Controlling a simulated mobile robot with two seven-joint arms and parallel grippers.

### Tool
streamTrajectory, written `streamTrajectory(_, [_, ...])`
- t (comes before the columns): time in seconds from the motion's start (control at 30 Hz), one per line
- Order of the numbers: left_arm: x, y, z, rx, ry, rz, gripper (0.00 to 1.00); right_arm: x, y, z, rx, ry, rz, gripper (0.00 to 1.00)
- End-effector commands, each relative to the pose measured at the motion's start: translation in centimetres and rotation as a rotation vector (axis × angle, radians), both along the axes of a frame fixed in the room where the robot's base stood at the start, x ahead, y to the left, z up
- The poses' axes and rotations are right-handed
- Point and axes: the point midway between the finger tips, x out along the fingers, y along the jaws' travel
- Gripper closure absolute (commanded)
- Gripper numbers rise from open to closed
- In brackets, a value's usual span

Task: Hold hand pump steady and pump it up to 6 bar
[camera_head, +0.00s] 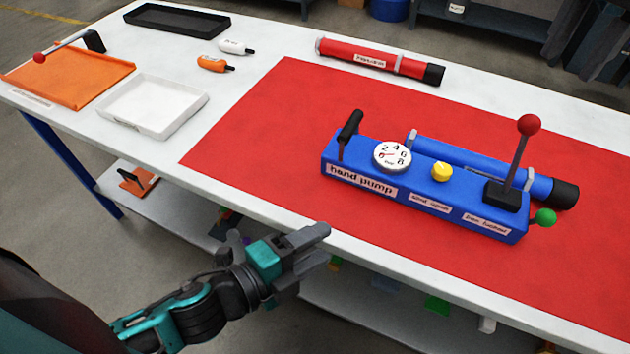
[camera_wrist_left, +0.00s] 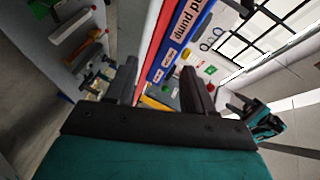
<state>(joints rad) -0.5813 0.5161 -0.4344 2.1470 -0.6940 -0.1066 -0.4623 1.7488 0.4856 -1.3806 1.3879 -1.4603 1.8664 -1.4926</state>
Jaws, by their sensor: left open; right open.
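The blue hand pump (camera_head: 420,188) lies on the red mat, its long side facing me. It has a black upright handle (camera_head: 349,132) at its left end. A round white gauge (camera_head: 392,155) has a red needle that is too small to read exactly. A yellow knob (camera_head: 441,172), a red-topped lever (camera_head: 522,150) and a green knob (camera_head: 545,217) follow to the right. My left gripper (camera_head: 318,245) is open and empty in front of the table edge, apart from the pump. My right gripper (camera_wrist_left: 258,120) shows small at the right of the left wrist view, open.
A red cylinder (camera_head: 380,62) lies behind the mat. The red mat (camera_head: 275,135) is bare left of the pump. A lower shelf holds several parts.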

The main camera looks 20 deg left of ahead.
Motion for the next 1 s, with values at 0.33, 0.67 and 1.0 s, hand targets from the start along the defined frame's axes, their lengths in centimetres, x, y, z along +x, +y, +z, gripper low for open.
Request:
streamTrajectory(0.33, [3.0, -0.2, 5.2, 0.724, -0.537, -0.024, 0.47, 0.0, 0.0, 0.0, 0.000, 0.000, 0.000, 0.57])
streamTrajectory(0.67, [6.6, 2.1, 7.0, 1.081, -0.578, 0.231, 0.47, 0.0, 0.0, 0.0, 0.000, 0.000, 0.000, 0.57])
streamTrajectory(1.0, [10.1, 2.1, 7.2, 1.109, -0.580, 0.253, 0.47, 0.0, 0.0, 0.0, 0.000, 0.000, 0.000, 0.57])
